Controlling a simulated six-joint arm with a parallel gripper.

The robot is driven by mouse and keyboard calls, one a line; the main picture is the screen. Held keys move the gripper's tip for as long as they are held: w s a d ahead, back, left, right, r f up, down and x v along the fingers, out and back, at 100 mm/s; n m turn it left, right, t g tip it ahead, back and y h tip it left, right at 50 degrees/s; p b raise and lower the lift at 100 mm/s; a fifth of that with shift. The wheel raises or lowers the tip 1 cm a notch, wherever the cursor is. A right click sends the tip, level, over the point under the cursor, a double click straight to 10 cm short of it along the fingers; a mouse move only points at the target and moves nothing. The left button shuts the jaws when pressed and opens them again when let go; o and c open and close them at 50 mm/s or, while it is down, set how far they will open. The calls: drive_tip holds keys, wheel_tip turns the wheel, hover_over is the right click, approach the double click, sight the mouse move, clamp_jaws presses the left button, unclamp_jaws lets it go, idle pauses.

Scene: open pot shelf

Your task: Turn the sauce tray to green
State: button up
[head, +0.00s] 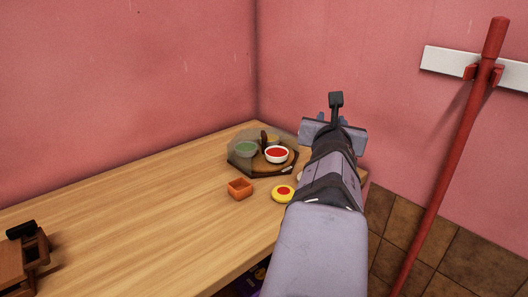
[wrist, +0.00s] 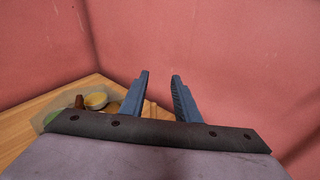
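The sauce tray (head: 254,169) is a dark, low turntable at the far corner of the wooden table, with a translucent cover over part of it. A white bowl of red sauce (head: 277,154) sits on its uncovered front right part. A bowl of green sauce (head: 245,149) shows through the cover at left. A yellowish bowl (head: 272,140) is partly hidden at the back; it also shows in the wrist view (wrist: 96,100). A dark brown upright knob (head: 264,138) stands near the middle. My gripper (wrist: 161,76) is open and empty, right of the tray and apart from it.
A small orange square dish (head: 239,189) and a yellow round item with a red centre (head: 283,193) are in front of the tray. A brown wooden object (head: 25,255) is at the near left. A red pole (head: 450,160) hangs at right. The table's left middle is clear.

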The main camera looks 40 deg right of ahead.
sight(265, 137)
drive_tip(key=w+a+f+n+t+y+b, duration=0.1)
drive_tip(key=w+a+f+n+t+b, duration=0.1)
drive_tip(key=w+a, duration=0.1)
drive_tip(key=w+a+f+n+t+y+b, duration=0.1)
drive_tip(key=w+a+f+n+t+b, duration=0.1)
drive_tip(key=w+a+f, duration=0.1)
drive_tip(key=w+a+f+n+t+y+b, duration=0.2)
drive_tip(key=w+a+b, duration=0.1)
drive_tip(key=w, duration=0.2)
drive_tip(key=shift+a+f, duration=0.35)
drive_tip(key=shift+f, duration=0.05)
drive_tip(key=shift+x, duration=3.65)
clamp_jaws()
